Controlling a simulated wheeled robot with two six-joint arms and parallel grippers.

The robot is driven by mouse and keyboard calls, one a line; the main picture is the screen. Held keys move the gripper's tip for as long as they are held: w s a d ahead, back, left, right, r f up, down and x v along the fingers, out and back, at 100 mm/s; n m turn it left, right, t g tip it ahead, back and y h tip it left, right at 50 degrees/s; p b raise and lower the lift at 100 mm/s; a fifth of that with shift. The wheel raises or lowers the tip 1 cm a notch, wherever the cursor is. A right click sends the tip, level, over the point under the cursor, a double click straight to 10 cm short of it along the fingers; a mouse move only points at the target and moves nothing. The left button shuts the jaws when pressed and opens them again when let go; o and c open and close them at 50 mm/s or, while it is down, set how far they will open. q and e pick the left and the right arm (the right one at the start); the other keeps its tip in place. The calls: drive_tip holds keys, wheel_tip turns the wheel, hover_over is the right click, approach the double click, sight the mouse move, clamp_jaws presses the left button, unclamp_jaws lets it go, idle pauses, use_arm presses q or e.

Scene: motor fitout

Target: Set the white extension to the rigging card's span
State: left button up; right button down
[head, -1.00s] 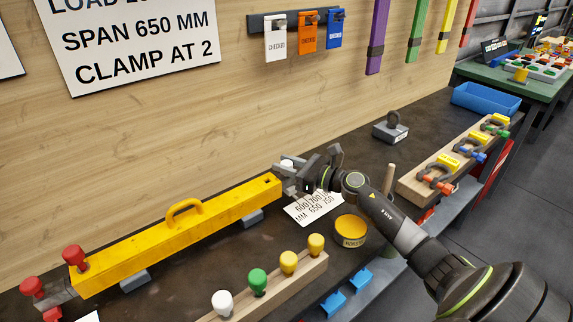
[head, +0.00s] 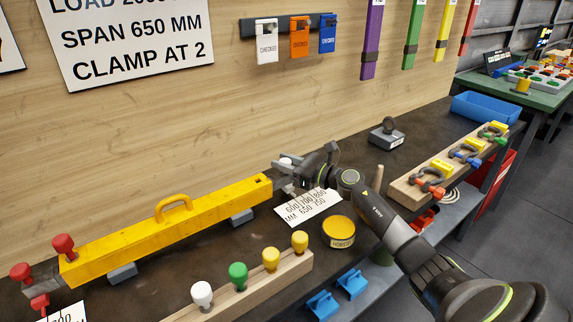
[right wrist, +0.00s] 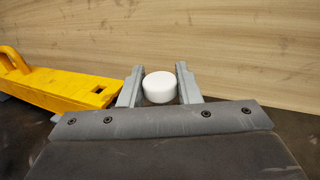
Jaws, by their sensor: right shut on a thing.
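The rigging card (head: 130,40) on the wall reads SPAN 650 MM and CLAMP AT 2. The yellow beam (head: 165,228) lies on the bench with a handle on top and red knobs at its left end. My right gripper (head: 283,174) is just past its right end, shut on the white knob (head: 286,161) of the extension. In the right wrist view the white knob (right wrist: 160,87) sits between the fingers; the extension's bar is mostly hidden. A scale card (head: 308,207) with 600 to 800 MM marks lies below the gripper. My left gripper is not in view.
A wooden rack (head: 240,294) with white, green and yellow knobs stands in front. A yellow tub (head: 340,232) is close to my right arm. A grey weight (head: 386,135), a shackle board (head: 410,188) and a blue bin (head: 485,107) are at the right.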

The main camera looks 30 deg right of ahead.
drive_tip(key=c, duration=1.1)
unclamp_jaws()
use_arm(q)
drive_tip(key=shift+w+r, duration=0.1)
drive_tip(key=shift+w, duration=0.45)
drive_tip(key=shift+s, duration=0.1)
use_arm(e)
drive_tip(key=shift+r, duration=0.25)
use_arm(q)
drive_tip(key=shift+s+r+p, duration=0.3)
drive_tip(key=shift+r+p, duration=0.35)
drive_tip(key=shift+p, duration=0.05)
use_arm(e)
wheel_tip(320, 180, up, 10)
drive_tip(key=shift+f, duration=0.2)
drive_tip(key=shift+f, duration=0.1)
